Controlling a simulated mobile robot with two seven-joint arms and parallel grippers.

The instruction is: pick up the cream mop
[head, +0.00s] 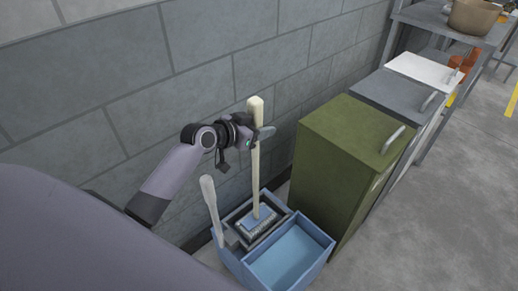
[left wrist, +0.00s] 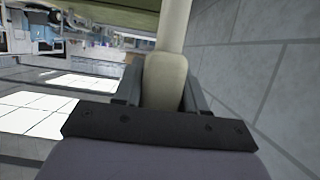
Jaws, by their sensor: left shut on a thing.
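The cream mop (head: 255,170) stands nearly upright with its lower end in a blue bucket (head: 325,252) on the floor. My left gripper (head: 257,133) is shut around the upper part of its handle, just below the thick top end. In the left wrist view, the cream handle (left wrist: 165,78) lies between the two fingers of my left gripper (left wrist: 160,92). The mop's head is low in the bucket's rear part, and I cannot tell whether it touches the bottom. My right gripper is not in view.
A paler, greyish handle (head: 212,208) leans at the bucket's left side. A green cabinet (head: 348,135) stands close on the right, with grey (head: 398,95) and white (head: 424,69) units beyond. A grey block wall (head: 200,65) runs behind the mop. Open floor (head: 440,215) lies at right.

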